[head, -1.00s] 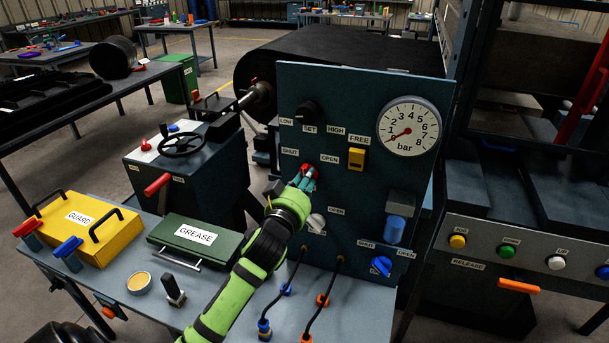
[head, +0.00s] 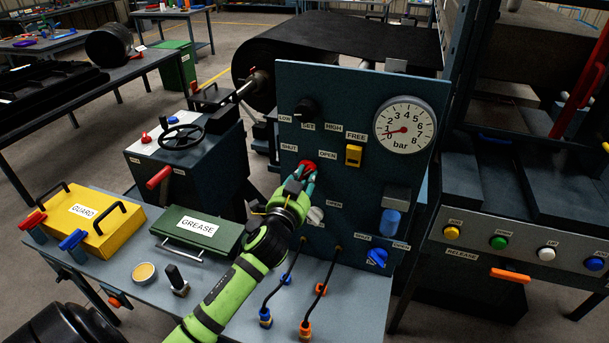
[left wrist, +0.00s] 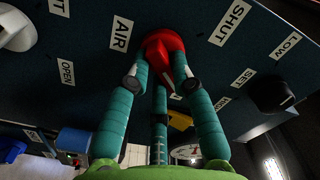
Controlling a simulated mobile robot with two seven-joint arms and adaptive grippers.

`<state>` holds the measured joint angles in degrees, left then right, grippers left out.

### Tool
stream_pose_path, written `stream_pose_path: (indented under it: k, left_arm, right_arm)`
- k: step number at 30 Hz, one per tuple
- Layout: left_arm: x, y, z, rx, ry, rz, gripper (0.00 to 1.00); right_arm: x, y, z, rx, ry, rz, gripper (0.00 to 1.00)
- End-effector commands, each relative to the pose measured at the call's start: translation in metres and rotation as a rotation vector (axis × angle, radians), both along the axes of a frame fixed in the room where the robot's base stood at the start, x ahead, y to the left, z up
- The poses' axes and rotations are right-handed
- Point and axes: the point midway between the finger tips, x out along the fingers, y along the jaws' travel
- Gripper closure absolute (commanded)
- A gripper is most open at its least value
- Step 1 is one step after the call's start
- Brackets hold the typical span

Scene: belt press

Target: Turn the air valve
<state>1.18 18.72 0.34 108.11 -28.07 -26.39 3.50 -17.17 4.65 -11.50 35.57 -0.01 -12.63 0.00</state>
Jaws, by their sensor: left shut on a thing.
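The air valve is a red knob (head: 308,165) on the upright blue-grey panel (head: 290,85), between the SHUT and OPEN labels. My left gripper (head: 304,179) is shut on it, with its teal fingers around the knob. In the left wrist view the red knob (left wrist: 164,48) sits between the fingertips, near the AIR and SHUT labels. The fingers partly hide the knob, so I cannot tell its exact turn. The bar gauge (head: 405,127) has its needle near the low end. My right gripper is not in view.
A black dial (head: 304,110) is above the valve and a yellow switch (head: 354,156) is to its right. A white knob (head: 316,215) and a blue valve (head: 377,258) are below. Hoses run down to the bench, which holds a green GREASE box (head: 195,232) and a yellow GUARD (head: 92,221).

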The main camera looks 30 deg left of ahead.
Motion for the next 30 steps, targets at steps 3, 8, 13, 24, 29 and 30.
stream_pose_path:
  k: [3, 8, 13, 24, 29, 30]
  left_arm:
    - [0.0, -0.0002, 0.0008, 0.041, 0.008, -0.001, 1.0]
    - [0.0001, -0.0002, 0.0004, 0.071, 0.016, -0.001, 1.0]
    - [0.0001, -0.0002, 0.0002, 0.082, 0.018, -0.001, 1.0]
    - [0.0001, -0.0001, 0.0002, 0.083, 0.018, -0.001, 0.52]
    - [0.0001, 0.0, -0.0001, 0.081, 0.018, 0.0, 0.52]
    - [0.0001, 0.0, -0.0001, 0.081, 0.018, 0.0, 0.52]
  right_arm:
    - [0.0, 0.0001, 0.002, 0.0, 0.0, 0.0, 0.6]
    - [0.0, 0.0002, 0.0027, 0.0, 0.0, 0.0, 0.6]
    - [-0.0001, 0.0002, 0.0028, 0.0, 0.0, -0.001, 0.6]
    - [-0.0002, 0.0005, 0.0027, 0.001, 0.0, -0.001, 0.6]
    - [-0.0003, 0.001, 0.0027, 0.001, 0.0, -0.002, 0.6]
    - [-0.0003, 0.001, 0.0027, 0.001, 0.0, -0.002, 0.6]
